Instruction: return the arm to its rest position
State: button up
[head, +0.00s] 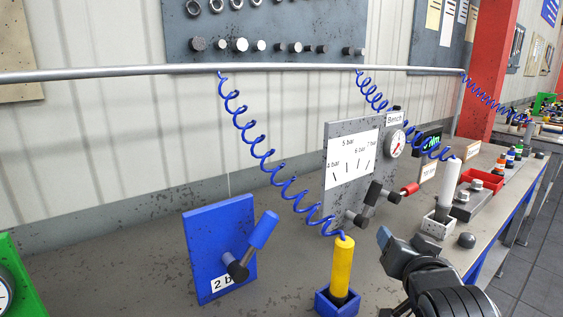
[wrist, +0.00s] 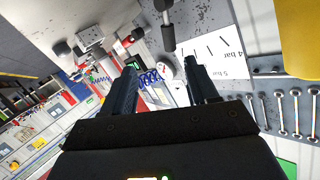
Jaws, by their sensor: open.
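My arm reaches in from the lower right of the head view, over the bench, with my gripper (head: 385,238) near the bench's front half, right of a yellow cylinder (head: 341,266) in a blue holder. In the wrist view my gripper (wrist: 162,82) has its two dark fingers apart. I see nothing held between them. A gauge, blue coiled hose and the pressure panel (wrist: 212,50) show beyond the fingers, tilted in that view.
The grey bench (head: 130,285) carries a blue "2 bar" lever plate (head: 220,248), the grey pressure panel (head: 350,150) with levers, a white cylinder (head: 451,180) and red bins (head: 482,180). Blue coiled hoses (head: 262,150) hang from a rail.

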jog(key=s+f+n+y, duration=0.1)
jog(key=s+f, duration=0.4)
jog(key=s, duration=0.3)
jog(key=s+f+n, duration=0.1)
jog(key=s+f, duration=0.3)
jog(key=s, duration=0.4)
jog(key=s+f+n+y, duration=0.1)
jog(key=s+f+n, duration=0.1)
jog(key=s+f, duration=0.45)
jog(key=s+r, duration=0.3)
jog(key=s, duration=0.9)
jog(key=s+r+n, duration=0.1)
jog(key=s+r, duration=0.3)
jog(key=s, duration=0.9)
jog(key=shift+a+r, duration=0.3)
jog(key=shift+a, duration=0.05)
jog(key=shift+c, duration=0.3)
